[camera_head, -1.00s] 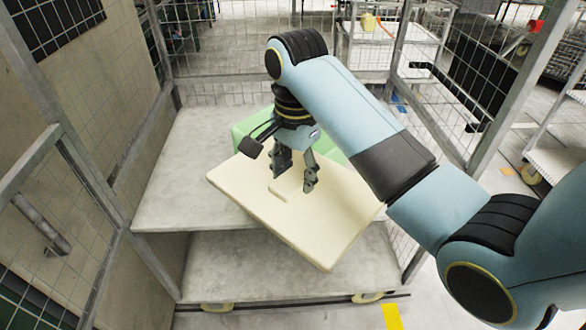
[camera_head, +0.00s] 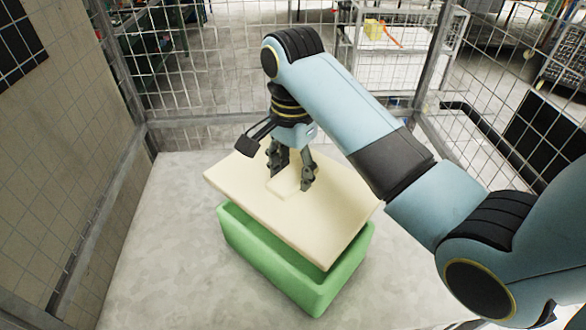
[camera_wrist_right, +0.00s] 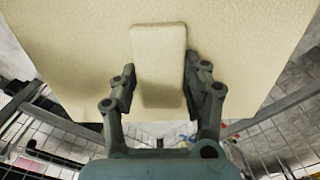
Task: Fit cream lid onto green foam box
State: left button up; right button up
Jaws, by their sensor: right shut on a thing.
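The cream lid (camera_head: 327,212) is a flat foam slab with a raised block handle (camera_head: 286,186) in its middle. My right gripper (camera_head: 291,181) is shut on that handle. In the right wrist view my right gripper (camera_wrist_right: 162,90) has one finger on each side of the handle (camera_wrist_right: 158,60). The green foam box (camera_head: 280,265) stands on the grey surface below the lid. The lid hangs over the box, shifted toward the back, with a gap at the front edge. The lid hides most of the box's opening and its far side. My left gripper is not in view.
The grey shelf surface (camera_head: 160,240) is bare around the box on the left and in front. Wire mesh panels (camera_head: 200,70) enclose the back and sides. A metal cart (camera_head: 395,60) stands beyond the mesh.

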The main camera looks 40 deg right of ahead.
jog(key=shift+s, duration=0.2)
jog(key=shift+w+f, duration=0.1)
jog(key=shift+f, duration=0.55)
jog(key=shift+f+b, duration=0.95)
jog(key=shift+f, duration=2.65)
jog(key=o, duration=1.1)
notch_tip(320, 180, up, 8)
jog(key=shift+f, duration=0.25)
